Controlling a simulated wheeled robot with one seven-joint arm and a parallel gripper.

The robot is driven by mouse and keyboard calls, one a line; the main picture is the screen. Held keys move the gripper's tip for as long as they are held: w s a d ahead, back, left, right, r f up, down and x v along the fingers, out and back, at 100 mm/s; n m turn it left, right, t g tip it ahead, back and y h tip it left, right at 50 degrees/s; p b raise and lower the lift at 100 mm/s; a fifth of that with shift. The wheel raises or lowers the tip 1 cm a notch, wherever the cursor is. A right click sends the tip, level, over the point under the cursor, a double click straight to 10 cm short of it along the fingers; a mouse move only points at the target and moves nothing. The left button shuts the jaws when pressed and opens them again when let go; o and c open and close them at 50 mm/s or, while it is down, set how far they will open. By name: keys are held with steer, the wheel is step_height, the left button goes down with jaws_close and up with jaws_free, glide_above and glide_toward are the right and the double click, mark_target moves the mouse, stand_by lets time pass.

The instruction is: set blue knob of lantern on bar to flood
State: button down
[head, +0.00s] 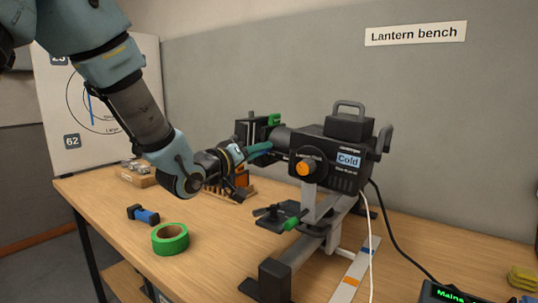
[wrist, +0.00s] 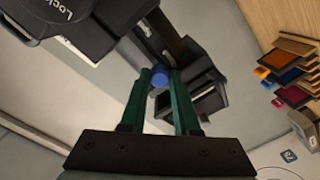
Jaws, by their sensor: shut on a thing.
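The lantern (head: 335,152) is a black unit with a handle on top, a "Cold" label and an orange knob (head: 307,167) on its near side. It stands on a grey bar (head: 312,240) on the bench. My gripper (head: 262,147) reaches to the lantern's front part from the left. In the wrist view, its two green fingers (wrist: 164,92) are shut on the blue knob (wrist: 160,78), which sits between the fingertips. The knob is hidden in the head view. A black box with a green part (head: 250,128) stands just beyond the fingers.
A green tape roll (head: 170,239) and a blue-black tool (head: 143,214) lie on the bench (head: 215,265) at the left. A rack of coloured filters (wrist: 290,80) is near my gripper. Cables hang at the lantern's right. The bench's front left is mostly clear.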

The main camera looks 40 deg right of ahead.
steer(key=c, duration=0.6)
jaws_free()
steer(key=shift+w+a, duration=0.1)
steer(key=shift+w, duration=0.15)
steer(key=shift+c, duration=0.2)
steer(key=b+v, duration=0.2)
steer(key=v, duration=0.8)
steer(key=shift+s+a+b, duration=0.15)
steer(key=shift+a+b, duration=0.15)
steer(key=shift+a, duration=0.05)
